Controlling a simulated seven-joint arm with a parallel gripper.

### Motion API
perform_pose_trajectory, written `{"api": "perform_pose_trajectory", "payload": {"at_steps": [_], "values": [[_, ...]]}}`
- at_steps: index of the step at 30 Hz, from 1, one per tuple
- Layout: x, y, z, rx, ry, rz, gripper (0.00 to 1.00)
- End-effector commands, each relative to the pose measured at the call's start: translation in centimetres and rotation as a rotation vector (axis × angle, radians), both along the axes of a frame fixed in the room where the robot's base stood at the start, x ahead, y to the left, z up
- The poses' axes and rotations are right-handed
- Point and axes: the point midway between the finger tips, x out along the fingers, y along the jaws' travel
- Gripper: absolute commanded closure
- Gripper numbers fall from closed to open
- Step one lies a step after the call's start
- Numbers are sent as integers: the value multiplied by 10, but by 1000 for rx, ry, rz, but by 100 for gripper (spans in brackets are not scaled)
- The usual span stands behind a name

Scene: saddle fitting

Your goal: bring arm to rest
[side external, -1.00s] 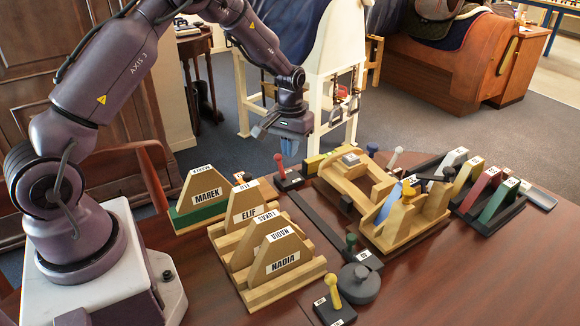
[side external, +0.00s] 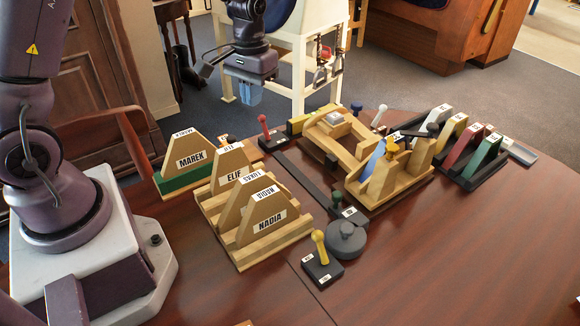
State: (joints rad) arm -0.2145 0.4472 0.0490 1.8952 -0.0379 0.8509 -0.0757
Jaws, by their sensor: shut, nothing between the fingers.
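My gripper (side external: 248,95) hangs in the air above the far side of the table, pointing down, with pale blue fingers shut and nothing between them. It is apart from everything on the table. My arm reaches over from the left, and its upper part is cut off by the top of the picture. The name-labelled wooden stands, MAREK (side external: 192,160), ELIF (side external: 233,177) and NADIA (side external: 268,217), stand below and in front of it. A red-knobbed peg on a dark block (side external: 270,138) stands below and slightly right of the gripper.
A wooden fixture (side external: 390,180) with a blue piece stands at centre right. A dark rack (side external: 470,165) holds coloured pieces to its right. A round grey weight (side external: 346,240) and a yellow-knobbed block (side external: 322,268) are near the front. The right front of the table (side external: 470,260) is clear.

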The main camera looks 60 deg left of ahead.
Motion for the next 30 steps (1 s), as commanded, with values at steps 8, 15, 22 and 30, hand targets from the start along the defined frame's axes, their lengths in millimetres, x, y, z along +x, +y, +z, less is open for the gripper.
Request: {"api": "perform_pose_trajectory", "payload": {"at_steps": [8,15,22,30], "values": [[-71,-46,85,25,-140,-156,100],[-134,-75,125,61,-300,-270,100],[-168,-90,148,92,-462,-332,100],[-172,-94,162,101,-536,-348,100]]}}
